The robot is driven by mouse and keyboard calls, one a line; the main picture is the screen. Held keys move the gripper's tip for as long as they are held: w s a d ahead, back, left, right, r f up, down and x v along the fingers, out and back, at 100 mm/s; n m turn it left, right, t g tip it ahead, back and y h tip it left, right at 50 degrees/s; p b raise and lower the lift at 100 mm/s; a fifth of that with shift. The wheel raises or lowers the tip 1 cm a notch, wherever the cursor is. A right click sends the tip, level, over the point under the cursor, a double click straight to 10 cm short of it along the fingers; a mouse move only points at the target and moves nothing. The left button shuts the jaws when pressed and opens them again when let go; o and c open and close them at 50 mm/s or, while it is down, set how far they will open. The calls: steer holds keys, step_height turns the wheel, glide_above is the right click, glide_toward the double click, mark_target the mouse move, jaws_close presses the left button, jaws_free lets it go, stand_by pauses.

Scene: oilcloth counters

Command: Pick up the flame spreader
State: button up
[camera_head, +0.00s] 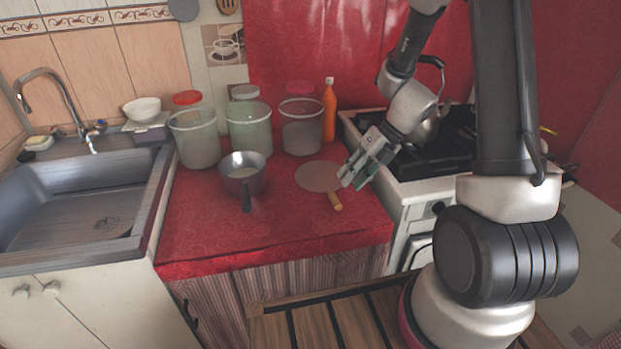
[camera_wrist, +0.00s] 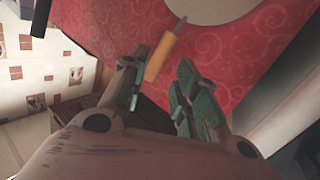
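The flame spreader is a flat grey disc (camera_head: 318,176) with a wooden handle (camera_head: 335,201). It lies on the red counter (camera_head: 230,238), its handle pointing to the front edge. In the wrist view its orange-brown handle (camera_wrist: 161,57) shows beyond and between the fingertips, and part of the disc shows at the top. My gripper (camera_head: 356,180) is just right of the disc, apparently above the counter. In the wrist view my gripper (camera_wrist: 158,92) is open, with green pads apart and nothing between them. Whether the handle is level with the fingers is unclear.
A saucepan (camera_head: 243,178) stands left of the disc. Lidded jars (camera_head: 250,128) and an orange bottle (camera_head: 329,112) stand behind. A sink (camera_head: 80,195) is at left. The counter's front is clear.

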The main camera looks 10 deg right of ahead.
mark_target(336, 197)
steer(key=m, duration=0.2)
steer(key=shift+a+f+m, duration=0.15)
steer(key=shift+f+m, duration=0.15)
steer(key=x, duration=0.7)
jaws_close()
